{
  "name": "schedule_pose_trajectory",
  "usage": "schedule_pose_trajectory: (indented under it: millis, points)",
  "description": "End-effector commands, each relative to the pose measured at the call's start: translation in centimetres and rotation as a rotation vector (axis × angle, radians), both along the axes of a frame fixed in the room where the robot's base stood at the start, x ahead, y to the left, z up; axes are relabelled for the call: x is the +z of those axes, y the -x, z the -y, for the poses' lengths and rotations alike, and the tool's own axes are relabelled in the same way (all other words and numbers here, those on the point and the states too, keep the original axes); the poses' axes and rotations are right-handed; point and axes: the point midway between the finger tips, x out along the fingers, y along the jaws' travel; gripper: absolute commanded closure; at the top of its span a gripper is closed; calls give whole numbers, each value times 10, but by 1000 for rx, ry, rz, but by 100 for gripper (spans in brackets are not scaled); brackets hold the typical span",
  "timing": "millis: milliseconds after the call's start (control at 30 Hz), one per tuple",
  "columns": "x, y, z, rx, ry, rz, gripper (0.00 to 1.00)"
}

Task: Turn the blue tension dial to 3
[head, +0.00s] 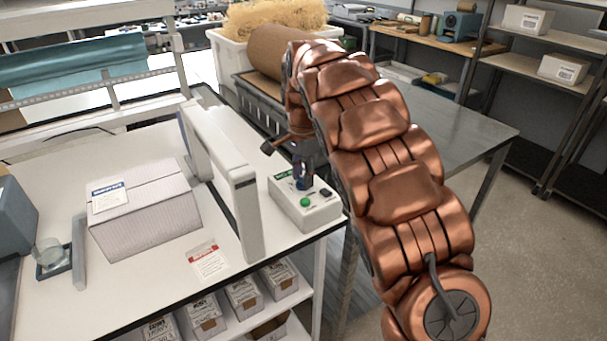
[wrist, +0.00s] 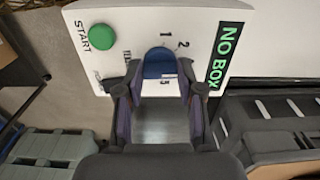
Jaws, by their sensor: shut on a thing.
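The blue tension dial (wrist: 158,60) sits on the face of the white control box (wrist: 205,30), with the printed marks 1, 2 and 3 around it. My gripper (wrist: 160,84) is shut on the dial, one finger on each side. I cannot tell which mark the dial points to. In the head view, my gripper (head: 303,178) reaches down onto the control box (head: 318,217), and its fingers largely hide the dial.
A green START button (wrist: 101,37) and a display reading NO BOX (wrist: 225,55) flank the dial. A white upright frame (head: 238,190) stands left of the control box. A ribbed carton (head: 150,220) and a red-topped card (head: 208,262) lie on the white bench.

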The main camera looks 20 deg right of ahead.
Motion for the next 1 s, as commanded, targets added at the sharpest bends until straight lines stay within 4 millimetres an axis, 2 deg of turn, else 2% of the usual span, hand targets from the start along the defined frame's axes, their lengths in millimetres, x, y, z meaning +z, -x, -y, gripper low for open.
schedule_pose_trajectory:
  millis: [600,633,867,1000]
  points:
    - [0,0,-1,-40,-1,1,98]
    - [0,0,-1,-40,-1,1,61]
    - [0,0,0,-39,-1,1,38]
    - [0,0,0,-39,0,1,38]
